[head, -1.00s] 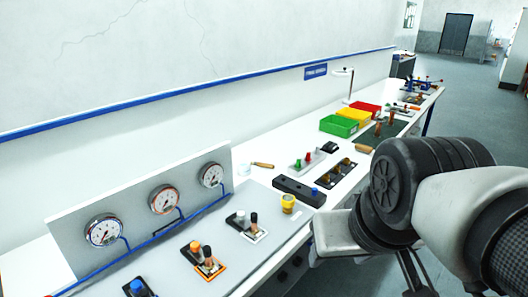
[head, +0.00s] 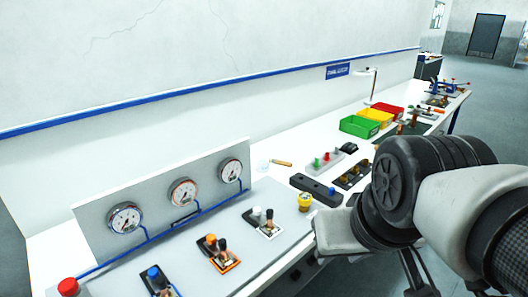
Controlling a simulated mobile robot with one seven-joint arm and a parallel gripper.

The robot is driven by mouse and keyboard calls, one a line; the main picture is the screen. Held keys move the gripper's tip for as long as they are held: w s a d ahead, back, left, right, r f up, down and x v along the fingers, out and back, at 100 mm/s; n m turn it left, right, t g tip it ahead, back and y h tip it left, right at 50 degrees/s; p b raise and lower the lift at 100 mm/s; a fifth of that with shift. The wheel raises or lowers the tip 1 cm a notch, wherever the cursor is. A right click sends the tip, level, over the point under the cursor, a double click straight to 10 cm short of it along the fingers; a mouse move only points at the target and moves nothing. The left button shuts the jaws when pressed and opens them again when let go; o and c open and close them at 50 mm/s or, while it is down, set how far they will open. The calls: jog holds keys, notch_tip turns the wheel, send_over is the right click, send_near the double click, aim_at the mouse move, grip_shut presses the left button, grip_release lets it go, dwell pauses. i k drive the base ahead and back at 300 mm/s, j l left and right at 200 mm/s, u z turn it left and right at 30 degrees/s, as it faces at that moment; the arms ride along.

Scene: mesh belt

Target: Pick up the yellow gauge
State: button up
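A small yellow round object (head: 305,203) with a pale top, which looks like the yellow gauge, stands on the bench's grey plate in the head view. It is near the right end of that plate, just left of my arm. Nothing is touching it. My arm fills the lower right of the view. Dark, narrow parts (head: 414,274) below the arm may belong to my gripper; its fingertips cannot be made out, nor whether it is open or shut.
A grey panel with several dials (head: 183,192) stands at the back left. Small switch fixtures (head: 222,257) sit in front of it. A black block (head: 314,190) lies just behind the yellow object. Green (head: 360,126), yellow and red bins stand farther along the bench.

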aim_at(305, 199)
jog(key=i+l+u, duration=0.15)
jog(key=u, duration=0.2)
jog(key=i+l+u, duration=0.1)
jog(key=l+u, duration=0.25)
jog(key=i+l+u, duration=0.1)
jog(key=u, duration=0.25)
jog(key=i+l+u, duration=0.15)
jog(key=l, duration=0.4)
jog(key=l+u, duration=0.15)
jog(key=l, duration=0.9)
jog(key=i+l, duration=0.15)
jog(key=l, duration=0.25)
